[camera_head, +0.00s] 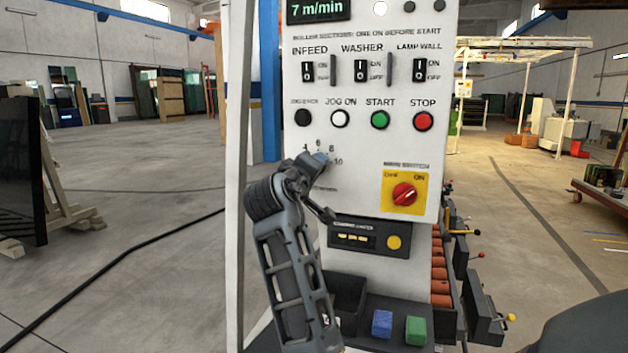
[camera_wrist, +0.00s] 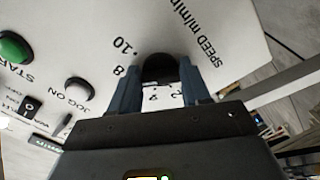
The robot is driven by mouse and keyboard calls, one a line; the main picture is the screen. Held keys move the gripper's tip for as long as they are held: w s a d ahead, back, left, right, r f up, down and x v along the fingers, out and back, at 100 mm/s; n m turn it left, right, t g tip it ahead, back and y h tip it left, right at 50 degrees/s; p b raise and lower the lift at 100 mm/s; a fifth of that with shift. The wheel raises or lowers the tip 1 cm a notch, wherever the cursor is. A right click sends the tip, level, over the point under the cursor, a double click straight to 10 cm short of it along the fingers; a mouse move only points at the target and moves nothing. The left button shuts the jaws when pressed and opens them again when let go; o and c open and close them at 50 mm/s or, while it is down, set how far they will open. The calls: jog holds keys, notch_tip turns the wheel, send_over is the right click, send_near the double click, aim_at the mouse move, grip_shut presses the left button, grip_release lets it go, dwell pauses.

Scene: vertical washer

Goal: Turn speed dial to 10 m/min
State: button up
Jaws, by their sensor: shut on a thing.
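The speed dial (camera_wrist: 159,67) is a dark round knob seen between my fingers in the wrist view. My gripper (camera_wrist: 158,79) has its two blue fingers on either side of the dial and is shut on it. In the head view my gripper (camera_head: 314,163) reaches the panel and hides the dial. Scale numbers 4, 6, 8 and 10 show around it. The dial's pointer is hidden. The display (camera_head: 317,9) at the panel top reads 7 m/min.
The white control panel (camera_head: 440,130) holds INFEED, WASHER and LAMP WALL switches, a green START button (camera_head: 380,120), a red STOP button (camera_head: 424,121) and a red main switch (camera_head: 404,194) on yellow. Open floor lies left.

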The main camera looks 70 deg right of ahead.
jog(key=shift+w+f+m+b, duration=0.1)
jog(key=shift+f+m+b, duration=0.05)
jog(key=shift+m+b, duration=2.1)
jog(key=shift+w+f+m+b, duration=0.1)
jog(key=shift+m+b, duration=1.7)
jog(key=shift+m, duration=0.75)
jog(key=o, duration=1.1)
jog(key=shift+r, duration=0.1)
jog(key=shift+c, duration=0.2)
jog(key=a, duration=0.7)
jog(key=shift+s+a, duration=0.35)
jog(key=shift+a, duration=0.05)
